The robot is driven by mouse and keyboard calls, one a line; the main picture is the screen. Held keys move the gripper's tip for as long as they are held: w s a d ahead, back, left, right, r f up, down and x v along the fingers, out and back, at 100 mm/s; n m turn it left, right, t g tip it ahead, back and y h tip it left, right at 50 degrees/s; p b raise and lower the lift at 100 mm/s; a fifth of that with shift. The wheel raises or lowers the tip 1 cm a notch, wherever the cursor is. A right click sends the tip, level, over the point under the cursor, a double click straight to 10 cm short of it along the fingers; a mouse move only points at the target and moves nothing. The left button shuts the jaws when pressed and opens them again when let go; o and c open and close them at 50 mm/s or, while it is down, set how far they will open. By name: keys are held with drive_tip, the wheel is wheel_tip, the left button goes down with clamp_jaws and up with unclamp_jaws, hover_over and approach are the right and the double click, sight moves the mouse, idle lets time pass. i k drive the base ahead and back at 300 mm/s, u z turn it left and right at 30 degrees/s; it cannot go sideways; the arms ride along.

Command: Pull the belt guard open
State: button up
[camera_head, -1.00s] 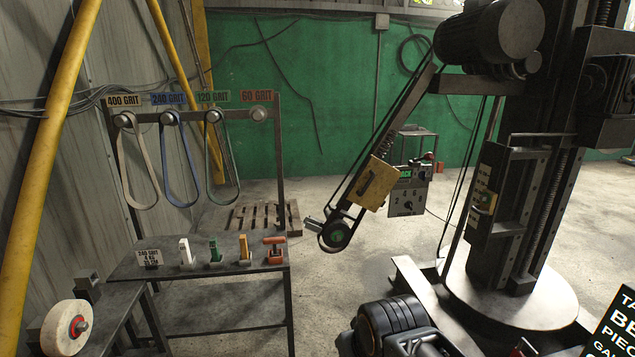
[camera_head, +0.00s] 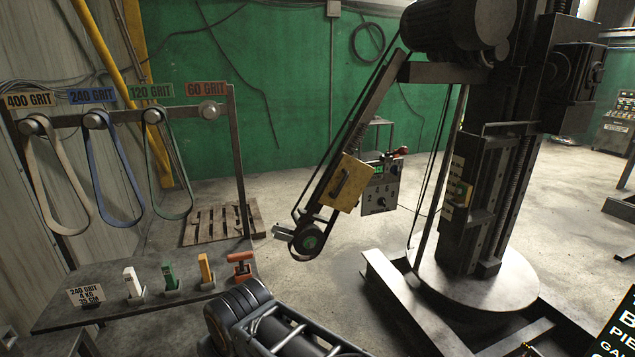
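The belt guard appears to be the yellow plate (camera_head: 348,183) with a small handle, on the slanted belt arm (camera_head: 365,115) of the grinding machine. It lies flat against the arm, above the contact wheel (camera_head: 309,240) at the arm's lower end, and seems closed. Part of my arm shows at the bottom centre, below and in front of the wheel, well apart from the guard. My gripper's fingertips do not show, so its opening is hidden.
A control box (camera_head: 381,186) stands just right of the guard. The machine's column (camera_head: 490,200) rises from a round base (camera_head: 480,285). At left, a bench (camera_head: 120,285) holds several coloured tools below a belt rack (camera_head: 240,160). Open floor lies between bench and machine.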

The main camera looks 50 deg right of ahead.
sight(351, 177)
drive_tip(key=z, duration=0.45)
drive_tip(key=i, duration=1.05)
drive_tip(key=z, duration=0.8)
